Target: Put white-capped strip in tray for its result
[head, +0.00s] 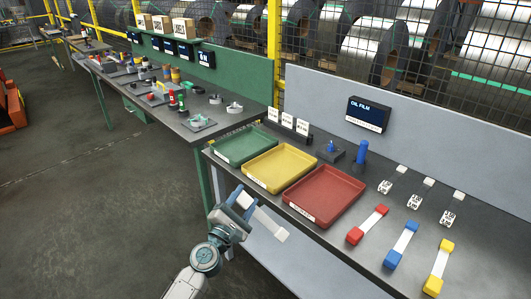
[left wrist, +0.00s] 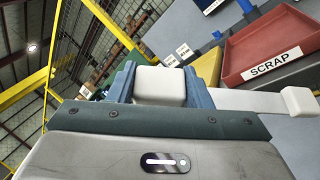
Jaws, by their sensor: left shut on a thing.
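My left gripper (head: 238,203) is shut on the white-capped strip (head: 264,216) in front of the table edge, below the yellow and red trays. The strip slants down to the right in the head view, with one white cap (head: 282,234) at its free end. In the left wrist view the near cap (left wrist: 160,86) sits between the jaws and the strip (left wrist: 245,101) extends right. The green tray (head: 222,158), yellow tray (head: 255,182) and red tray (head: 335,222) stand in a row. The red tray (left wrist: 240,78) reads SCRAP in the left wrist view. My right gripper is out of view.
Strips with red caps (head: 367,224), blue caps (head: 401,245) and yellow caps (head: 438,268) lie right of the trays. Behind the trays are a blue-topped device (head: 330,151), a blue cylinder (head: 362,152) and an OIL FILM display (head: 368,114), whose smaller text is unreadable.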

